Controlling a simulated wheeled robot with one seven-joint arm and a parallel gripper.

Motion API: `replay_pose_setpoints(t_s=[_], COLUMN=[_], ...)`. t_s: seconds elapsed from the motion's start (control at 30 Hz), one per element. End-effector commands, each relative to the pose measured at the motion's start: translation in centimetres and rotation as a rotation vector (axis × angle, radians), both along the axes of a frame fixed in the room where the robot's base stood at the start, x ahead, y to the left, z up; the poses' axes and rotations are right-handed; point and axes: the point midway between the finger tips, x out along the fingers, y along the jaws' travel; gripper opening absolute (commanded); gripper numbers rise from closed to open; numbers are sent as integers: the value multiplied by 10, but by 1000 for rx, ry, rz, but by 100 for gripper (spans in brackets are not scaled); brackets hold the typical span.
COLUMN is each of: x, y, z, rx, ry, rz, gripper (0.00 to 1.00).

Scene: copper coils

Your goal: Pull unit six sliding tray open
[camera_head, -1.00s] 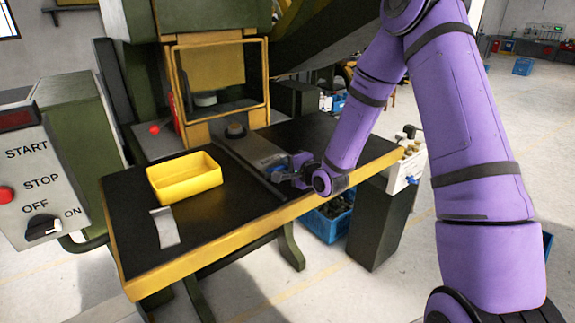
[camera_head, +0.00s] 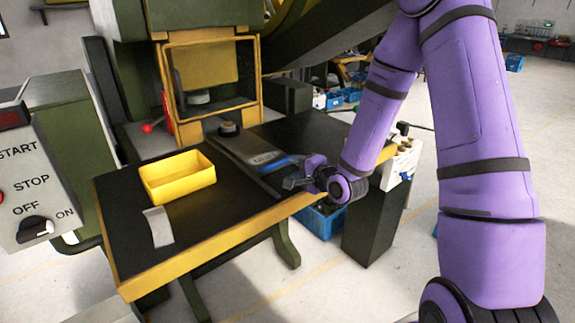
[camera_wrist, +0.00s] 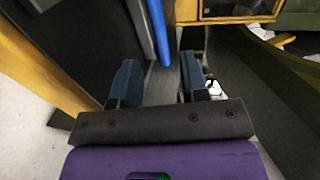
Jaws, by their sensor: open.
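The sliding tray (camera_head: 237,148) is a flat grey slide running from the press opening across the black table, with a round knob-like piece (camera_head: 229,129) on it. A blue handle (camera_head: 282,163) is at its near end. My gripper (camera_head: 292,182) is open above the table near its front edge, just nearer than the handle. Nothing is seen held. I cannot tell whether a finger touches the handle.
A yellow bin (camera_head: 178,180) and a grey metal piece (camera_head: 158,227) lie left on the table. A control panel (camera_head: 35,190) is at far left. A white box with knobs (camera_head: 402,162) stands right of the table.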

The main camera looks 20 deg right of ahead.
Motion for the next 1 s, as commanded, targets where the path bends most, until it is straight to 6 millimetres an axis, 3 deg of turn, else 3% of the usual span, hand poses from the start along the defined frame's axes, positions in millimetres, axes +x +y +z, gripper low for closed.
replay_pose_setpoints(t_s=[0.1, 0.3, 0.83, 1.0], x=[-16, -29, -30, -29], y=[-6, -10, -10, -10], z=[4, 6, 7, 16], rx=[1, 1, -1, -97], ry=[-1, 0, 0, 15], rz=[-1, 0, 2, 16], gripper=[41, 41, 41, 41])
